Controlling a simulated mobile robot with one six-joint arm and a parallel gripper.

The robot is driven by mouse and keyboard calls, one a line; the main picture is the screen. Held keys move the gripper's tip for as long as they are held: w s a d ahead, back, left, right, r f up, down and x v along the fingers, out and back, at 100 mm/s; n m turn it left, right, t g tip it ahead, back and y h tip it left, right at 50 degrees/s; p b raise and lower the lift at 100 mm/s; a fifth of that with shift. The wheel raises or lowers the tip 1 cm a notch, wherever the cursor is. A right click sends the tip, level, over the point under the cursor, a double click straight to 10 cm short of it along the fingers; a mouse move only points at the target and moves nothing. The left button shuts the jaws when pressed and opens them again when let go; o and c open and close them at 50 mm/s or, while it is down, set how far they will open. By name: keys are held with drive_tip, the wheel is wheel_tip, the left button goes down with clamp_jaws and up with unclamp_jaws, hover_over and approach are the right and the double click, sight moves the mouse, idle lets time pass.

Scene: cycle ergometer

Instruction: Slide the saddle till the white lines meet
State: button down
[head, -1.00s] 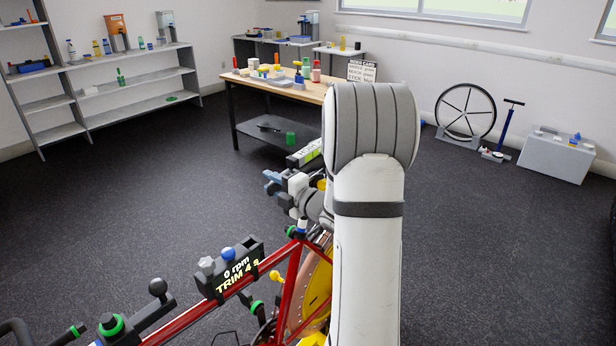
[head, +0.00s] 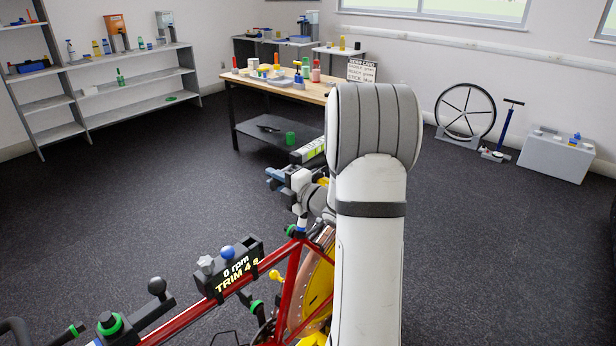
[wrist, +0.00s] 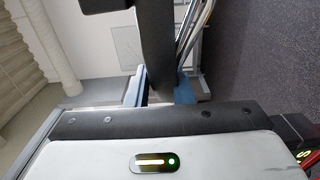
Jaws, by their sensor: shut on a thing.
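The red ergometer frame (head: 182,322) runs up from the lower left in the head view, with a yellowish disc (head: 318,280) behind it. My gripper (head: 273,180) is above the frame; its blue fingertips point left. In the wrist view, my gripper (wrist: 160,92) is shut on a dark grey upright part (wrist: 157,45), which appears to belong to the saddle. My arm hides most of the saddle area in the head view. I cannot make out the white lines in either view.
A display reading 0 rpm and TRIM (head: 233,270) sits on the frame. Handlebar parts with green rings (head: 110,325) are at lower left. A wooden bench (head: 290,88) with bottles stands behind. A wheel (head: 466,110) and grey case (head: 556,155) are at right. The left floor is clear.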

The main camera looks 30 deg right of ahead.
drive_tip(key=shift+w+d+r, duration=0.25)
drive_tip(key=shift+d+r, duration=0.05)
drive_tip(key=shift+d, duration=0.25)
drive_tip(key=shift+f+b, duration=0.15)
drive_tip(key=shift+b, duration=0.5)
idle(0.6)
drive_tip(key=c, duration=0.8)
unclamp_jaws()
drive_tip(key=shift+f, duration=0.1)
drive_tip(key=shift+s, duration=0.1)
drive_tip(key=b+v, duration=0.4)
drive_tip(key=v, duration=0.5)
drive_tip(key=b+v, duration=0.1)
drive_tip(key=v, duration=0.6)
drive_tip(key=shift+s+d, duration=0.15)
drive_tip(key=shift+s, duration=0.15)
